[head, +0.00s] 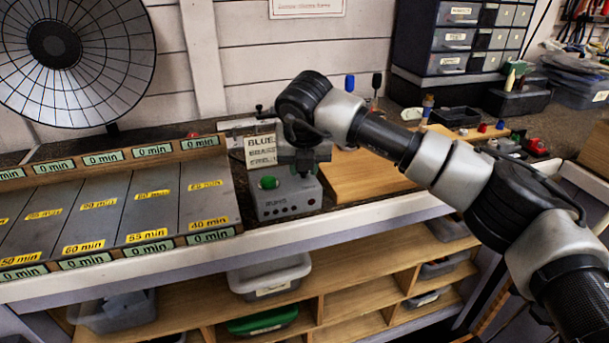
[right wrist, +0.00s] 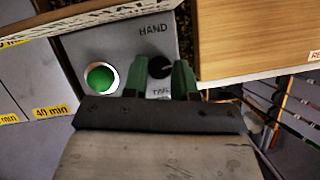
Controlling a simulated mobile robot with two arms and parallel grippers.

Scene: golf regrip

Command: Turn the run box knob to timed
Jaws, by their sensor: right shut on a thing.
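The grey run box (head: 288,203) stands on the bench near its front edge, with a green button (head: 268,182) on its top left. In the right wrist view the box top (right wrist: 110,45) shows the word HAND above a black knob (right wrist: 160,67) and a partly covered label starting with TIM below it. My right gripper (right wrist: 160,78) reaches down over the box, its two green-tipped fingers shut on the knob, one on each side. It also shows in the head view (head: 303,168), where the arm hides the knob. I cannot tell where the knob points. My left gripper is out of view.
A slatted rack (head: 120,205) with yellow minute labels lies left of the box. A sign (head: 261,150) stands just behind it. A wooden board (head: 365,175) lies to its right. A round fan-like disc (head: 75,55) stands at the back left.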

